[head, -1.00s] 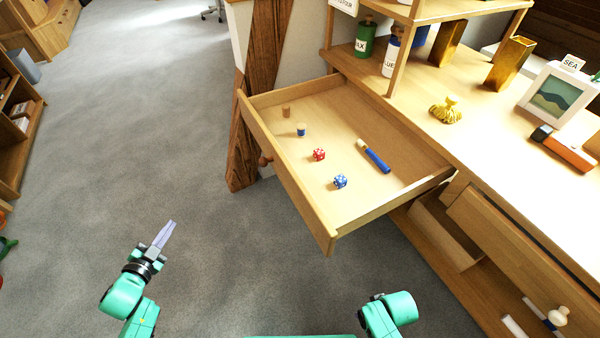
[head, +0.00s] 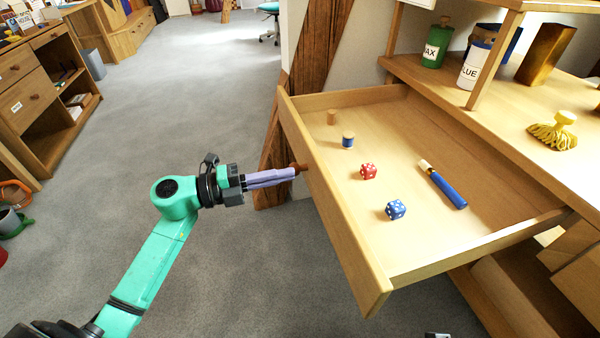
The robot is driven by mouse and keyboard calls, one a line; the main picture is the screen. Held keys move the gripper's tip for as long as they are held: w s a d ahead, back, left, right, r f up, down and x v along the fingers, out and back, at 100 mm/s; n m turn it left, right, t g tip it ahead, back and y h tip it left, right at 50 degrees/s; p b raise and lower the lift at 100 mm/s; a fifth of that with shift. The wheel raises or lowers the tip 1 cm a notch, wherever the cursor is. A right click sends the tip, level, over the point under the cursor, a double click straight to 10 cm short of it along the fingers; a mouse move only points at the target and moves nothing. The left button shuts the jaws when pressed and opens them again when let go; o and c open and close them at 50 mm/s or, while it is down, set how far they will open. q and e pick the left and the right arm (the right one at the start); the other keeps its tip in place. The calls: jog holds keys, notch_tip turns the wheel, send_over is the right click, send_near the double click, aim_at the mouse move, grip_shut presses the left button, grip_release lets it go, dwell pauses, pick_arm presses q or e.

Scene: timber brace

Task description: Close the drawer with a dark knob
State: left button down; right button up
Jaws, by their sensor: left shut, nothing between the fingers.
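The wooden drawer (head: 352,238) is pulled well out of the desk at the right. Its dark brown knob (head: 298,168) is on the outer face of its front panel. My left gripper (head: 292,173) is shut and empty, pointing right, with its fingertips at the knob. The fingertips overlap the knob in the picture; I cannot tell whether they touch it.
Another open compartment (head: 510,295) is below. A timber brace (head: 318,50) stands behind.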

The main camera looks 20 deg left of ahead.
aim_at(314, 169)
pick_arm(q)
jog(key=shift+x, duration=2)
pick_arm(e)
jog(key=shift+w+a+f, duration=0.3)
jog(key=shift+a+f, duration=0.1)
